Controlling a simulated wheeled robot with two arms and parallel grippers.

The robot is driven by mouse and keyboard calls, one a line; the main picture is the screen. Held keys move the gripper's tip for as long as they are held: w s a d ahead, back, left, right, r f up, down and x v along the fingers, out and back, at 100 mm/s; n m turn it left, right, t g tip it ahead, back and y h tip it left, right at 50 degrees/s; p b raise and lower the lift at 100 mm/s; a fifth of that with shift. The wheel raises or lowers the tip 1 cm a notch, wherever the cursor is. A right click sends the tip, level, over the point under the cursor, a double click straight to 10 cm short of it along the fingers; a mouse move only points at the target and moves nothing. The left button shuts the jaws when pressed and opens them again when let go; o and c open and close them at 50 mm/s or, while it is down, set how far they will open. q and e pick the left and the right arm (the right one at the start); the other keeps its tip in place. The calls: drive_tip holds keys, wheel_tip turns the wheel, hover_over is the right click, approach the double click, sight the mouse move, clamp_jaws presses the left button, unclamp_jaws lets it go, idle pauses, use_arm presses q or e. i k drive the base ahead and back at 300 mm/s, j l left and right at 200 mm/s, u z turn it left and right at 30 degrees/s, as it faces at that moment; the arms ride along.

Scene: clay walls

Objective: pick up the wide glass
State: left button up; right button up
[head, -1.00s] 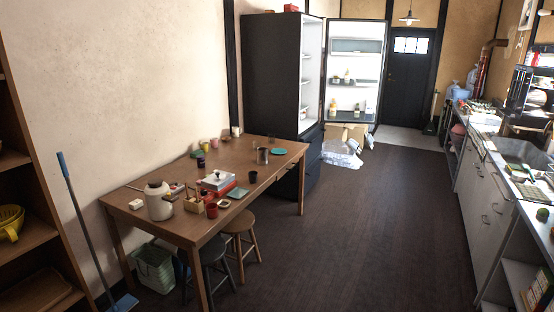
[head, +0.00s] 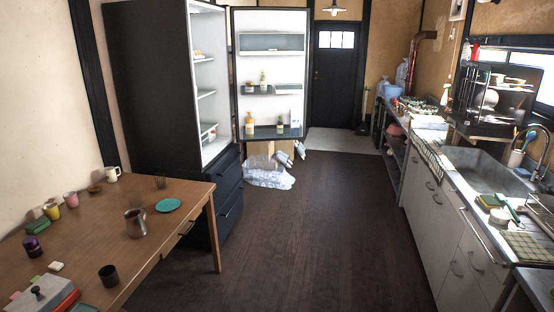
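I cannot make out for certain which thing is the wide glass. A metal pitcher (head: 135,224) and a dark cup (head: 108,275) stand closer on the table. A pink cup (head: 72,199), a yellow cup (head: 52,211) and a white mug (head: 112,174) stand along the wall side. Neither of my grippers shows in the head view.
An open fridge (head: 150,90) stands behind the table, its door (head: 270,20) swung out. Clear plastic bags (head: 268,174) lie on the floor by it. A counter with a sink (head: 478,165) runs along the right. The dark floor (head: 310,235) between is clear.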

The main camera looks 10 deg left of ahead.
sight(135, 199)
drive_tip(key=i+u, duration=0.15)
drive_tip(key=i, duration=0.3)
drive_tip(key=i+l+u, duration=0.15)
drive_tip(key=i, duration=0.35)
drive_tip(key=i+u, duration=0.15)
drive_tip(key=i, duration=0.3)
drive_tip(key=i+l+u, duration=0.15)
drive_tip(key=i, duration=0.3)
drive_tip(key=l, duration=0.1)
